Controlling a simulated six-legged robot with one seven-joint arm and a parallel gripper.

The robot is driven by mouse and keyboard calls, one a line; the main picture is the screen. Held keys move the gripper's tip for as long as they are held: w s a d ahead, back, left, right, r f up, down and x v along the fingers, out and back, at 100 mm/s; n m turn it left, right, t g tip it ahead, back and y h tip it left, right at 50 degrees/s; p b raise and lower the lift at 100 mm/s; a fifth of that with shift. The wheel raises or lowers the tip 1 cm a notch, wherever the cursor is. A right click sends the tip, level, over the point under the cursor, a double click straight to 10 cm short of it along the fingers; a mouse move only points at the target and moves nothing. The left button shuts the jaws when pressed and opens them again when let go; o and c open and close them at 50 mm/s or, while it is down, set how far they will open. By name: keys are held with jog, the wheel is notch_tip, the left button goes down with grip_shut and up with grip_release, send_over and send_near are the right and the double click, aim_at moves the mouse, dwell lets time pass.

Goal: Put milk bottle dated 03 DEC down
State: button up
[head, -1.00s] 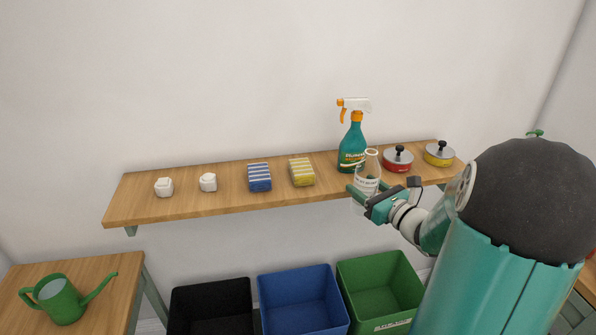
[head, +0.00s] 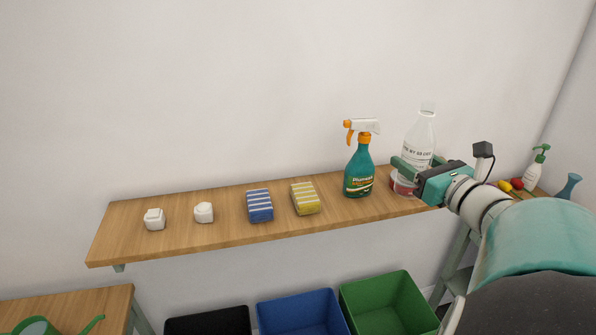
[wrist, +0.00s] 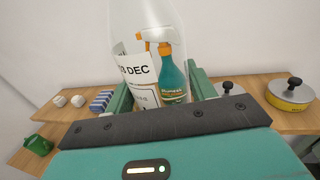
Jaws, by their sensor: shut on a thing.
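The milk bottle (head: 420,135) is clear, with a white printed label. In the wrist view the bottle (wrist: 138,70) shows "3 DEC" on its label. My gripper (head: 415,168) is shut on the bottle, which stands upright between the fingers.
A teal spray bottle (head: 359,172) stands just left of the bottle. A yellow sponge (head: 305,198), a blue sponge (head: 260,206) and two white blocks sit further left. A yellow tin (wrist: 291,95) is at right in the wrist view. Black, blue and green bins (head: 385,300) are below.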

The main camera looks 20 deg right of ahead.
jog(key=shift+w+d+f, duration=0.85)
jog(key=shift+w+f, duration=1)
jog(key=shift+f, duration=0.2)
jog(key=shift+w+d+f, duration=0.8)
jog(key=shift+w+f, duration=1.05)
jog(key=shift+f, duration=0.15)
jog(key=shift+w+d+f, duration=0.85)
jog(key=shift+w+f, duration=1)
jog(key=shift+f, duration=0.2)
jog(key=shift+f, duration=0.15)
jog(key=o, duration=1.5)
